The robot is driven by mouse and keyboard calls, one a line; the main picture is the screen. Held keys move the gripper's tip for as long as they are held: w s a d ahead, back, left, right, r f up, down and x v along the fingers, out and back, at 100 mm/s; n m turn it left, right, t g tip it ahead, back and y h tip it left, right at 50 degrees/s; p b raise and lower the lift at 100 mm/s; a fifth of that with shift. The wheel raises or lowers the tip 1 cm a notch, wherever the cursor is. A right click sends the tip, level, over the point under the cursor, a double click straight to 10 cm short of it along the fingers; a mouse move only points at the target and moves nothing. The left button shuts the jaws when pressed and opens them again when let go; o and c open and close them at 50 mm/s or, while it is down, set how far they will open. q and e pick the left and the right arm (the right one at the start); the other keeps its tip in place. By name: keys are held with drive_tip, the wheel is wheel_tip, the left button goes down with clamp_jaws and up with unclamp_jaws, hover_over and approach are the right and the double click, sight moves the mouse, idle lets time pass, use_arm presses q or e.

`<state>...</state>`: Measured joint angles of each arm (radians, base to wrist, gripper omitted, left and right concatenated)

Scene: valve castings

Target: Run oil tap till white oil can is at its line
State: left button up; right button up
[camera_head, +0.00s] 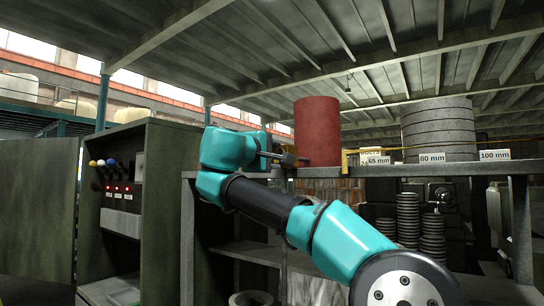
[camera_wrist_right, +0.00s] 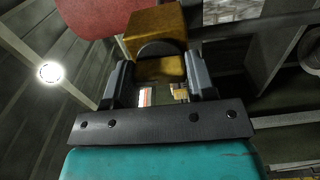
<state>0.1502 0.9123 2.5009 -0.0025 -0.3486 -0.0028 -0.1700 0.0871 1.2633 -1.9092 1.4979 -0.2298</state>
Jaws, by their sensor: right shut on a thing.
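My right gripper (camera_head: 288,159) reaches from the lower right to the front of the red drum (camera_head: 318,131) on top of the shelf rack. In the right wrist view its two fingers (camera_wrist_right: 158,66) are shut on a yellow-brown blocky part (camera_wrist_right: 157,24) with a dark rounded edge. This part sits beside the red drum (camera_wrist_right: 95,14) and looks like the oil tap, though I cannot be sure. I see no white oil can, no fill line and no oil stream in either view. My left gripper is not in view.
Stacked grey rings (camera_head: 438,125) stand right of the drum, behind size labels such as the 80 mm one (camera_head: 432,158). Smaller ring stacks (camera_head: 408,218) fill the shelf below. A dark green cabinet (camera_head: 165,185) with coloured knobs and red lights stands left. A round hollow casting (camera_head: 252,298) lies low.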

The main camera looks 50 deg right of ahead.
drive_tip(key=shift+m, duration=1.1)
drive_tip(key=o, duration=0.9)
drive_tip(key=shift+o, duration=0.2)
drive_tip(key=s+a, duration=0.2)
drive_tip(key=a, duration=1.5)
drive_tip(key=shift+s, duration=0.35)
drive_tip(key=shift+a, duration=0.1)
